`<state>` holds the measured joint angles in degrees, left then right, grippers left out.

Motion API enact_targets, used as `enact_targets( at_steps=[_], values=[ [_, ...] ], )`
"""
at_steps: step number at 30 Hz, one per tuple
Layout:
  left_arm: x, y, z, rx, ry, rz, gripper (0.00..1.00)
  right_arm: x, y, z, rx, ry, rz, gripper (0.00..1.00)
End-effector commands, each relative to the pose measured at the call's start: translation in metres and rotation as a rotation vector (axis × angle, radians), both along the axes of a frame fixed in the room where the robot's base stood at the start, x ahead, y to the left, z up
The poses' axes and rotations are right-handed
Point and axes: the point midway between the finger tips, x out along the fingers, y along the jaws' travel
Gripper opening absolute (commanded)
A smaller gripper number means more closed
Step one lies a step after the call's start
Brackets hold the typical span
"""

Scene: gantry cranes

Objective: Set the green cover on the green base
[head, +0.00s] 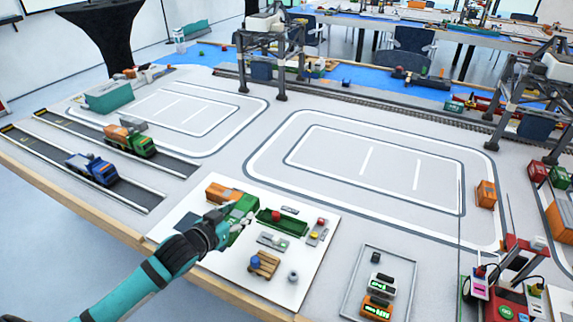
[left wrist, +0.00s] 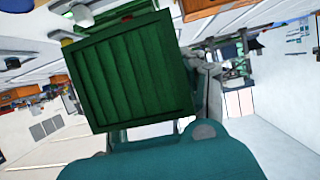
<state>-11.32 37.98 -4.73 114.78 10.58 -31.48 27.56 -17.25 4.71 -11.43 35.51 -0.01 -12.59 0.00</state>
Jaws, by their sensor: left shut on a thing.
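My left gripper (head: 222,232) reaches in over the white board from the lower left. It is shut on the green cover (head: 242,206), which is tilted above the board. In the left wrist view the cover's ribbed dark green face (left wrist: 130,75) fills much of the picture. The green base (head: 283,222), a shallow dark green tray, lies on the board just right of the cover. The cover and base look apart, though the exact gap is hard to tell. My right gripper is in neither view.
An orange block (head: 222,193) lies behind the cover. A small grey piece (head: 272,241), a wooden pallet (head: 263,264) with a blue knob and a grey ring (head: 293,276) lie near the base. A grey tray (head: 351,300) with small devices stands right of the board.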

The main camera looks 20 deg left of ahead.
Motion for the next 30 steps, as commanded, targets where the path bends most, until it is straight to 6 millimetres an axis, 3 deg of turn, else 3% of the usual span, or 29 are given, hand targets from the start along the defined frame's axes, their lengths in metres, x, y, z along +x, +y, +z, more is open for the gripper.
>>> enact_targets(
  at_steps=[5,10,12,16,22,30],
  values=[
    [-0.002,-0.009,0.005,-0.001,0.002,-0.004,0.05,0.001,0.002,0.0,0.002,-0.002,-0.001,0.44],
    [-0.017,-0.062,0.024,0.008,0.006,-0.015,0.05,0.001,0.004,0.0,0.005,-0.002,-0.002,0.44],
    [-0.027,-0.087,0.039,0.012,0.006,-0.009,0.05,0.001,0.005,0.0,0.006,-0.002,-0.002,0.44],
    [-0.048,-0.118,0.073,0.011,0.0,0.022,0.05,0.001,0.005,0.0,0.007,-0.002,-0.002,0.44],
    [-0.069,-0.133,0.105,0.002,-0.004,0.071,0.05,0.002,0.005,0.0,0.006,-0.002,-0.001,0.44],
    [-0.072,-0.135,0.106,-0.008,0.002,0.081,0.05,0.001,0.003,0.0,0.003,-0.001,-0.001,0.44]
  ],
)
